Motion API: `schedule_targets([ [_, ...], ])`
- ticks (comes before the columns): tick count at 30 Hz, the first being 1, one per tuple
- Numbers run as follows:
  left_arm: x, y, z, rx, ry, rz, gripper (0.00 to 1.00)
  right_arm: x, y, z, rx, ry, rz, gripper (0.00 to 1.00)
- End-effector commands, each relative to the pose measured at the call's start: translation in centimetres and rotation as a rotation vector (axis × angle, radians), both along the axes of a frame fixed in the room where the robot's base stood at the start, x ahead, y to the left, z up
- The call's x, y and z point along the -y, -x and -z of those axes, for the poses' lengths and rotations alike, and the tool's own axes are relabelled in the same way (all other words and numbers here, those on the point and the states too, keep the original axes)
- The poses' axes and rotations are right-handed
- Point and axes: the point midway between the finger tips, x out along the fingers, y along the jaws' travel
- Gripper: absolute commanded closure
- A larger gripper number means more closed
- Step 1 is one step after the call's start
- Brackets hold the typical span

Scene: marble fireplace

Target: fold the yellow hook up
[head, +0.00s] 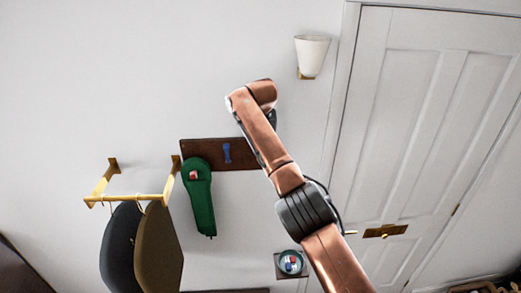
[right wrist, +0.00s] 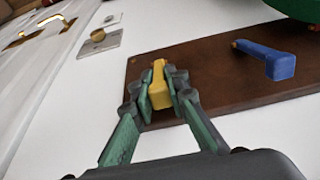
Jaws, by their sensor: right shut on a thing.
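The yellow hook (right wrist: 159,88) sits on the brown wall board (right wrist: 210,75) in the right wrist view. The two green-and-dark fingers of my right gripper (right wrist: 163,92) are closed on it, one on each side. The fingers partly cover the hook, and I cannot tell its exact fold angle. In the head view the board (head: 215,146) shows left of my right arm, which hides the yellow hook and the fingertips. My left gripper is in neither view.
A blue hook (right wrist: 270,60) is on the same board beside the yellow one. A green hanging item (head: 199,200) covers the board's left end. A gold rail (head: 125,199) holds dark garments. A wall lamp (head: 311,57) and a white door (head: 420,140) are to the right.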

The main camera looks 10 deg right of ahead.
Motion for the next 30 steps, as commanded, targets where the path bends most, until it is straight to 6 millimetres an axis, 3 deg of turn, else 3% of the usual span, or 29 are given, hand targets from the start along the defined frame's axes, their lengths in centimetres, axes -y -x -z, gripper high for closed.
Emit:
schedule_targets([
  [3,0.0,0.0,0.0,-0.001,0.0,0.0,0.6,0.0,-0.1,-0.3,0.007,0.0,0.0,1.0],
  [4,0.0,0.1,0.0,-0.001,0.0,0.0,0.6,0.0,-0.1,-0.3,0.007,0.0,0.0,0.85],
  [12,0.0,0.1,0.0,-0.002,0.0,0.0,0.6,0.3,0.0,-0.1,0.003,-0.002,0.003,0.67],
  [23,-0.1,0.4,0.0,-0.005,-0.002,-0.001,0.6,0.2,0.1,-0.7,0.004,-0.001,0.002,0.67],
  [30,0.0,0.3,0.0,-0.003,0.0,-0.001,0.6,0.1,1.5,-4.7,0.007,-0.001,0.003,0.67],
])
